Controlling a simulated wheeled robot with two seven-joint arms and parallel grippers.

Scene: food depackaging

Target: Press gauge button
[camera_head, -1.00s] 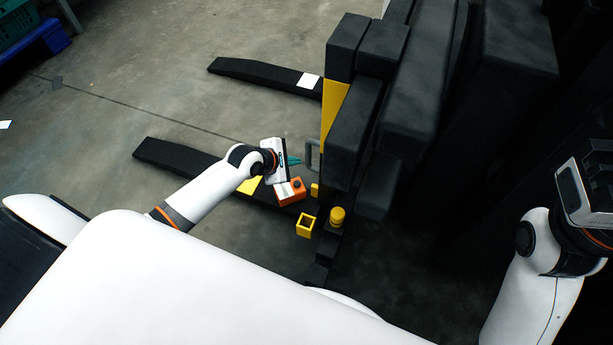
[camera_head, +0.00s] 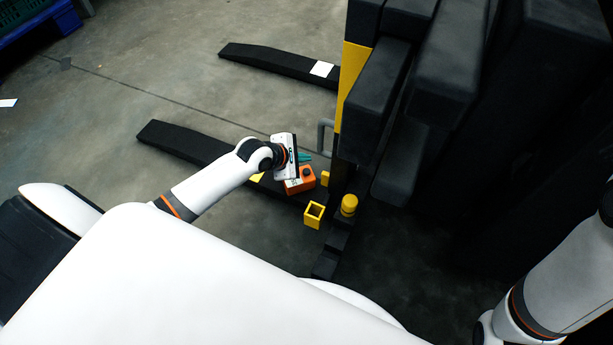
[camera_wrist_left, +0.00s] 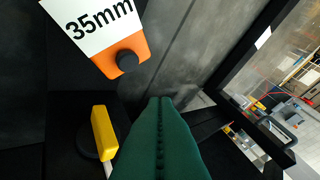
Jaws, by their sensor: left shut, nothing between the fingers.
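The gauge is an orange box (camera_head: 299,183) low beside the dark fork carriage. In the left wrist view it is at the upper left, with a white label (camera_wrist_left: 92,24) reading "35mm" and a round black button (camera_wrist_left: 127,61) on its orange part. My left gripper (camera_head: 305,157) is just above the gauge in the head view. Its green fingers (camera_wrist_left: 160,102) are shut together and empty. In the wrist view the fingertips appear below and right of the button, apart from it in the picture. My right arm shows at the right edge, its gripper out of frame.
Black forks (camera_head: 180,141) extend left from the tall dark machine (camera_head: 450,80). A yellow square socket (camera_head: 313,215) and a yellow knob (camera_head: 349,205) stand below the gauge. A grey handle (camera_head: 322,135) is near my left gripper. Concrete floor is open at the left.

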